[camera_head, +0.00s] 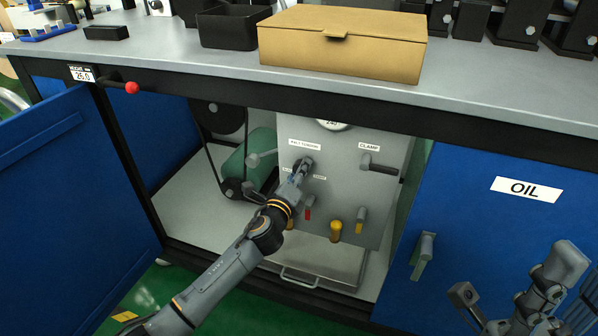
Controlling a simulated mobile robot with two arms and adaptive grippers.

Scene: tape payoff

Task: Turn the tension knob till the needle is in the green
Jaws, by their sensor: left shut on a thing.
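The tension knob (304,162) is dark and sits on the upper left of a grey panel (345,180) under the bench, below a small label ending in TENSION. My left gripper (299,172) is shut on the knob and covers part of it. A round white dial (333,126) shows at the panel's top edge. The bench's front edge hides most of it, and I see no needle or green zone. My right gripper (517,276) is at the lower right, apart from the panel, its fingers spread and empty.
A lever marked CLAMP (378,165) is right of the knob. Red and yellow handles (335,231) sit lower on the panel, above a metal tray (315,282). A blue OIL door (500,225) is to the right; an open blue door (75,200) is to the left.

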